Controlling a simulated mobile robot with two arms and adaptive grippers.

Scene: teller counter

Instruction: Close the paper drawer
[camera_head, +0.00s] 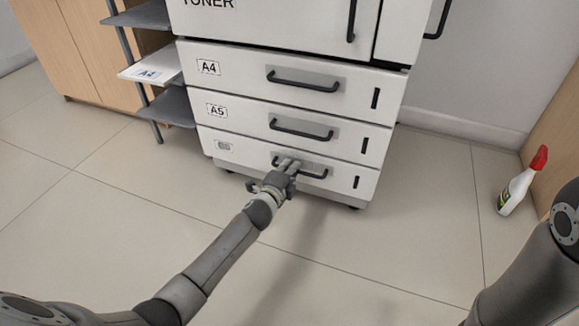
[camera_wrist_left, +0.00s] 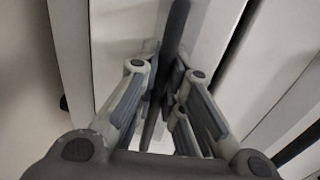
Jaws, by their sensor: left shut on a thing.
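A white copier cabinet has stacked paper drawers in the head view. The top drawer (camera_head: 240,80) is labelled A4 and the middle drawer (camera_head: 245,120) A5; the label of the bottom drawer (camera_head: 240,151) is too small to read. Each has a dark bar handle. My left gripper (camera_head: 288,166) is at the bottom drawer's handle (camera_head: 316,175). In the left wrist view its fingers (camera_wrist_left: 162,90) are shut on the dark handle bar (camera_wrist_left: 176,35). The three drawer fronts look roughly in line; I cannot tell a small gap. My right gripper is outside the view.
A side rack with grey shelves (camera_head: 140,18) and a paper tray (camera_head: 150,70) stands left of the copier. A white spray bottle with a red top (camera_head: 517,185) stands on the floor at right. The tiled floor (camera_head: 400,235) in front is mostly clear.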

